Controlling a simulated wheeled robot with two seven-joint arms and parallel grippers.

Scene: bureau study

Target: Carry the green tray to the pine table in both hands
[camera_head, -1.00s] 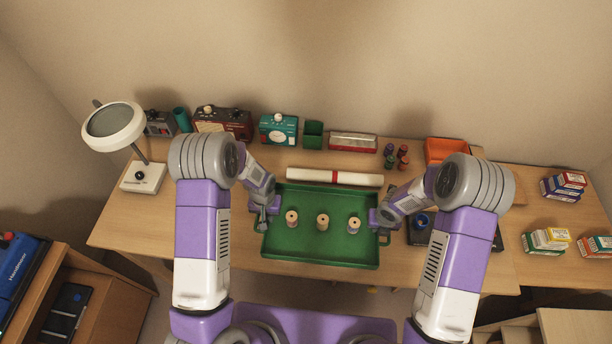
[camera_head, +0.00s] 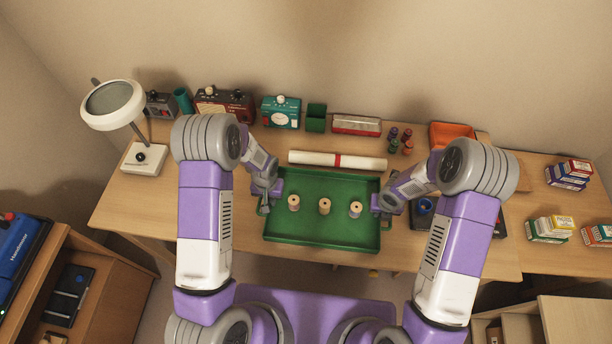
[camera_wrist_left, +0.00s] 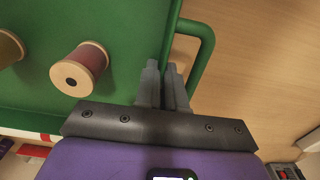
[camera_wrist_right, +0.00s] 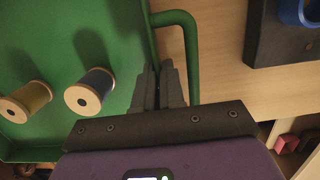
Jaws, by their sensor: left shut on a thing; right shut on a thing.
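The green tray (camera_head: 320,236) is a shallow rectangle with a handle at each end, seen over the light wooden desk. Three wooden thread spools stand upright on it: left (camera_head: 293,203), middle (camera_head: 324,206) and right (camera_head: 355,209). My left gripper (camera_head: 266,205) is shut on the tray's left end. In the left wrist view its fingers (camera_wrist_left: 168,80) grip the rim beside the handle (camera_wrist_left: 205,45). My right gripper (camera_head: 382,207) is shut on the right end, and its fingers show beside the other handle in the right wrist view (camera_wrist_right: 158,80). Whether the tray touches the desk is unclear.
A white roll with a red band (camera_head: 337,160) lies just behind the tray. A lamp (camera_head: 143,158), radios (camera_head: 224,105) and an orange bin (camera_head: 452,133) line the back of the desk (camera_head: 130,205). Small boxes (camera_head: 550,229) stand at right. A pale wood surface (camera_head: 575,322) shows at lower right.

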